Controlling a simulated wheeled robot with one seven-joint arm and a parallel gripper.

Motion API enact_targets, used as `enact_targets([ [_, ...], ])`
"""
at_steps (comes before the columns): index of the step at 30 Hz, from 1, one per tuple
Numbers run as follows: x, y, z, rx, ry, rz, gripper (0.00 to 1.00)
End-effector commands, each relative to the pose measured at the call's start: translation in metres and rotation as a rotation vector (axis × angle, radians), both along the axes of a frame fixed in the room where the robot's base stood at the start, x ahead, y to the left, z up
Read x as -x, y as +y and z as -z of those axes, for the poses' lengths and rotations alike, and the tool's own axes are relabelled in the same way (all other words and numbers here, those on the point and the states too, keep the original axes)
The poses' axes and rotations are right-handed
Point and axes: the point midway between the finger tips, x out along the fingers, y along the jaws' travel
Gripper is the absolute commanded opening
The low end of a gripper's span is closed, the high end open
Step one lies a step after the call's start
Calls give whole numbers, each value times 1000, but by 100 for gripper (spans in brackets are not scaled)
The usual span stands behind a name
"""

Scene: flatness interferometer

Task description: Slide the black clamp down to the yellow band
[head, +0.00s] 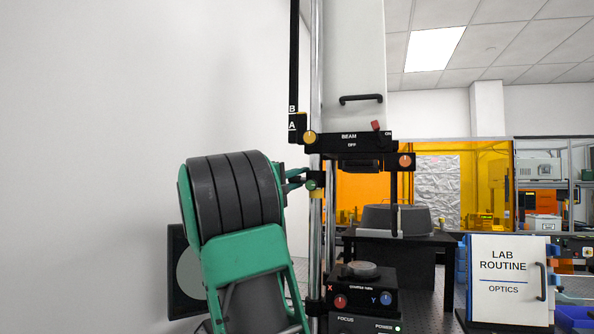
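The yellow band (317,194) is on the column directly under the clamp, with little or no gap showing. My green and black arm rises from the lower left. My gripper (297,178) is at the clamp's left side, mostly hidden behind my arm. Its fingertips are small and dark against the clamp, so I cannot tell whether they are open, shut or touching it.
Above is the interferometer's black beam unit (348,140) with a yellow knob and an orange knob. Below is a stage (362,292) with red and blue knobs. A black table (400,241) stands behind. A white wall is at left.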

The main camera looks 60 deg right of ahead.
Motion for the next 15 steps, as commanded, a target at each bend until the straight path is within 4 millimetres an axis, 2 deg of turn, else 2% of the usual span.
enact_targets([
  [3, 0, 0, 6, -1, 3, -1, 0],
  [10, 0, 0, 5, 0, 2, -1, 0],
  [11, 0, 0, 5, 0, 2, -1, 24],
  [12, 0, 0, 5, 0, 2, -1, 34],
  [15, 0, 0, 5, 0, 1, -1, 36],
])
